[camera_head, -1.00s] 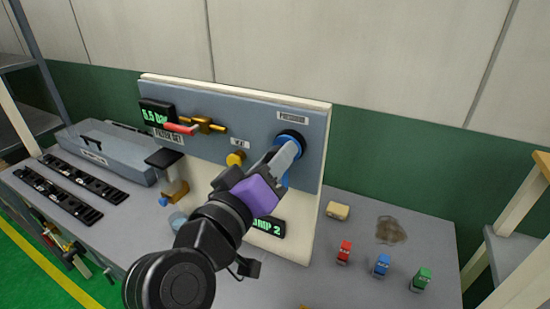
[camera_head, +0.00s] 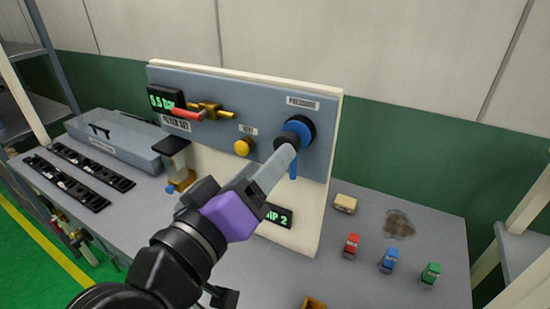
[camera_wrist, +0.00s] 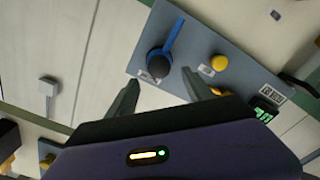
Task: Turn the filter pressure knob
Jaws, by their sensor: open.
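The pressure knob (camera_head: 298,128) is a round black and blue dial with a blue lever on the upright grey panel (camera_head: 215,150), under the "PRESSURE" label (camera_head: 303,103). In the head view its lever points down. In the wrist view the knob (camera_wrist: 160,60) lies beyond the fingertips, its blue lever pointing to the upper right. My gripper (camera_head: 286,156) is in front of the panel, overlapping the knob's lower left in the head view. The wrist view shows the fingers (camera_wrist: 160,92) apart, with nothing between them. A green-lit display (camera_head: 165,98) reads about 5.5 bar, over a "FILTER SET" label.
Left of the knob are a yellow button (camera_head: 243,147) and a brass valve with a red handle (camera_head: 188,114). On the bench right of the panel are a tan block (camera_head: 345,203) and red (camera_head: 351,245), blue (camera_head: 388,260) and green (camera_head: 430,274) clips. A blue-grey case (camera_head: 115,140) stands left.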

